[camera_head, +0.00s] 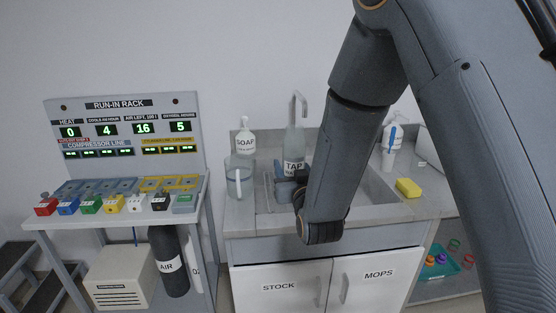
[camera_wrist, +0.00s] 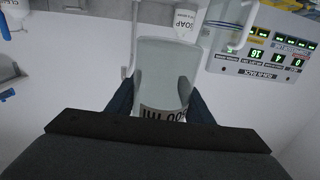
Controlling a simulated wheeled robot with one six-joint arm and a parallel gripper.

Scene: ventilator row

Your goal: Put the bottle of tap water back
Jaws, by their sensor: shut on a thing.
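The clear bottle labelled TAP (camera_head: 294,143) is upright at the sink, below and in front of the faucet (camera_head: 299,100). My gripper (camera_head: 288,184) is shut on its lower part. In the wrist view the pale bottle (camera_wrist: 165,58) is between my two fingers (camera_wrist: 164,100), with a dark-lettered label near them. My gripper and arm hide the bottle's base, so I cannot tell whether it touches the counter or the sink.
A clear jug (camera_head: 239,181) and a white SOAP bottle (camera_head: 246,142) stand left of the sink (camera_head: 372,190). A white spray bottle (camera_head: 392,148) and a yellow sponge (camera_head: 409,188) are to the right. The run-in rack (camera_head: 125,130) stands at the left.

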